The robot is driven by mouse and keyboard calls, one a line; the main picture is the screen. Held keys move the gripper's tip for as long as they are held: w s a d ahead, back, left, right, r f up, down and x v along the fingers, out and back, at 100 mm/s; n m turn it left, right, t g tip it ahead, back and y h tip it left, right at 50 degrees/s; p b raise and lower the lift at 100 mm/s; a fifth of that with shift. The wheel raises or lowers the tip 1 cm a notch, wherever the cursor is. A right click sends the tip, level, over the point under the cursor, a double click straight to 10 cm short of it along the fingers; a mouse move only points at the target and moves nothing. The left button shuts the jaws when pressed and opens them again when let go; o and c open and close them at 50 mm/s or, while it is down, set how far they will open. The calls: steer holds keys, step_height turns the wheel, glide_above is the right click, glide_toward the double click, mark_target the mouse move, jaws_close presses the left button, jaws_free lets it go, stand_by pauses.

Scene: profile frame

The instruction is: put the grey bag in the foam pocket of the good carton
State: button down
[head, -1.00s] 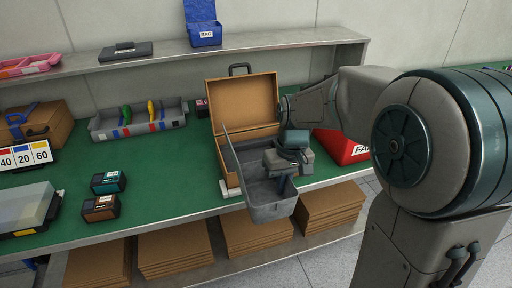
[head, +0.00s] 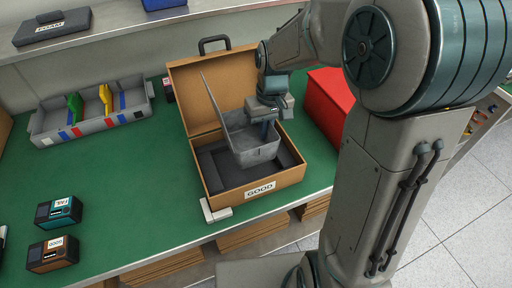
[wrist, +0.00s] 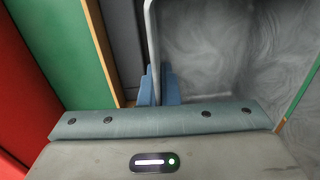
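The grey bag (head: 257,152) looks like an open-topped grey box with a tall thin flap raised on its left. My gripper (head: 268,128) is shut on its rim near the right back. In the wrist view, the blue fingers (wrist: 159,88) pinch the bag's wall (wrist: 225,50), with its grey inside to the right. The brown carton (head: 222,204) labelled GOOD stands open, lid tilted back. The bag is within the carton's outline, over the dark foam (head: 213,172), which shows at its left, front and right. The pocket's floor is hidden, and I cannot tell whether the bag touches the foam.
A red box (head: 326,105) stands close to the right of the carton. A grey tray (head: 92,117) with coloured items lies at the back left. Two small labelled boxes, teal (head: 58,212) and brown (head: 52,254), sit front left. Green table (head: 130,195) between is clear.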

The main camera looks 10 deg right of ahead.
steer(key=shift+f, duration=3.55)
steer(key=shift+f+b, duration=0.2)
steer(key=shift+b, duration=0.15)
steer(key=c, duration=2)
jaws_free()
steer(key=shift+r, duration=0.1)
steer(key=shift+o, duration=0.2)
